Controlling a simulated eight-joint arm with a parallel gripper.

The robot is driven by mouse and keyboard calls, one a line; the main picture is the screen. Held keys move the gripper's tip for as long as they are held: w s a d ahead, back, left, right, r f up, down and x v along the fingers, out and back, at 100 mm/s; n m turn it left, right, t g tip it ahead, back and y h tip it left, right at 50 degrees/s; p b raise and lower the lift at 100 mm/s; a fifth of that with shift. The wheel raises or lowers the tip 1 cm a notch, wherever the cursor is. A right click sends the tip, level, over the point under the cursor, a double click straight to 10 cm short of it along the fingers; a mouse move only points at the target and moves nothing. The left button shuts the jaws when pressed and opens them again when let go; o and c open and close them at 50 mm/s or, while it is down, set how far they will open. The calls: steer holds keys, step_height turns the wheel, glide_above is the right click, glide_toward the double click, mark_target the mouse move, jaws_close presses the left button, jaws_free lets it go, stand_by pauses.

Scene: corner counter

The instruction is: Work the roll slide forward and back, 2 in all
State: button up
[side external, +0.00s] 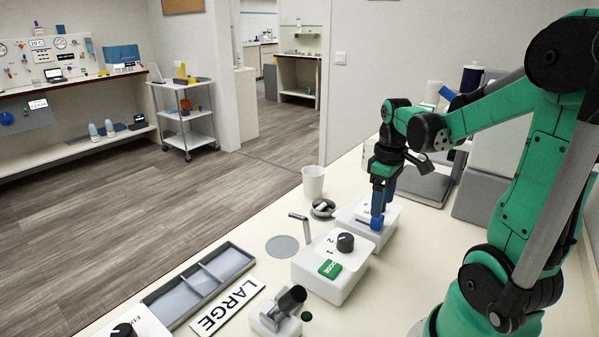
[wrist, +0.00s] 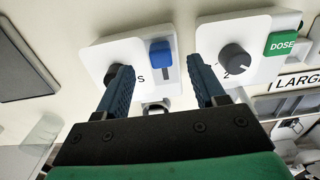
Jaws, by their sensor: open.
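The roll slide is a blue block knob (wrist: 161,52) at one end of a short dark slot on a white box (wrist: 138,35). In the side external view the blue knob (side external: 376,223) sits at the near end of that box (side external: 353,211). My gripper (side external: 382,203) points down over the box, close to the knob. In the wrist view my gripper (wrist: 163,70) is open, its two dark blue fingers apart with the knob showing between them. I cannot tell whether a finger touches the knob. Part of the box is hidden by the fingers.
A second white box with a dark dial (side external: 345,242) and green DOSE button (side external: 330,268) stands close by. A white cup (side external: 313,181), a grey divided tray (side external: 200,287) and a LARGE sign (side external: 226,308) lie along the counter. A dark knob shows left in the wrist view.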

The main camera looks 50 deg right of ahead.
mark_target(377, 222)
steer(key=shift+r, duration=0.6)
steer(key=shift+w, duration=0.2)
steer(key=shift+f, duration=2.85)
jaws_close()
